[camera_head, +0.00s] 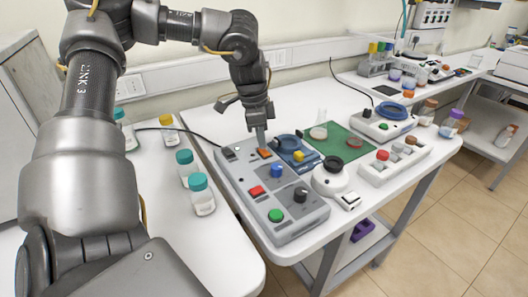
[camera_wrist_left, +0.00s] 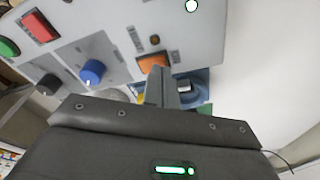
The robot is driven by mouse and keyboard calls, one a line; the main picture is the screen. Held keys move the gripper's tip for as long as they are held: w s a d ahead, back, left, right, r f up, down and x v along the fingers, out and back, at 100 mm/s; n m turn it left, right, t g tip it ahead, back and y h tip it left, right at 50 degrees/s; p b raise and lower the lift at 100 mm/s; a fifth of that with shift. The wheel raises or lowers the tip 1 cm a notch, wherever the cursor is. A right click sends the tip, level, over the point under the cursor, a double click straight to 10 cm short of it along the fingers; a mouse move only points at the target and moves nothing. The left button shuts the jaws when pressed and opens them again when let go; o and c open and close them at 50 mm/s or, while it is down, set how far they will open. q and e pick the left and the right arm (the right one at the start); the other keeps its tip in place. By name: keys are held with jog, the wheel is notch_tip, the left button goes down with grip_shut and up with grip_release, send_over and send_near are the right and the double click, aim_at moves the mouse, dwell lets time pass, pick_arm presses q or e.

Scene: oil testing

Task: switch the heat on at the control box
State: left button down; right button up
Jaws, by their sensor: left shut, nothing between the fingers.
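The grey control box (camera_head: 238,177) lies on the white table, with a red button (camera_head: 257,191), a green button (camera_head: 275,215), a blue knob (camera_head: 277,170), a black knob (camera_head: 300,195) and an orange switch (camera_head: 265,153). My left gripper (camera_head: 261,143) is shut and empty, pointing down at the orange switch. In the left wrist view the fingers (camera_wrist_left: 158,75) reach the lower edge of the orange switch (camera_wrist_left: 152,62); I cannot tell whether they touch it. My right gripper is not in view.
A blue device (camera_head: 297,157) stands close behind the box. Teal-capped bottles (camera_head: 201,200) stand on the left table.

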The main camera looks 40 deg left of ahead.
pick_arm(q)
jog(key=shift+f+b, duration=0.35)
jog(key=shift+f, duration=0.1)
jog(key=shift+r, duration=0.15)
jog(key=shift+r+p, duration=2)
jog(key=shift+r, duration=1.45)
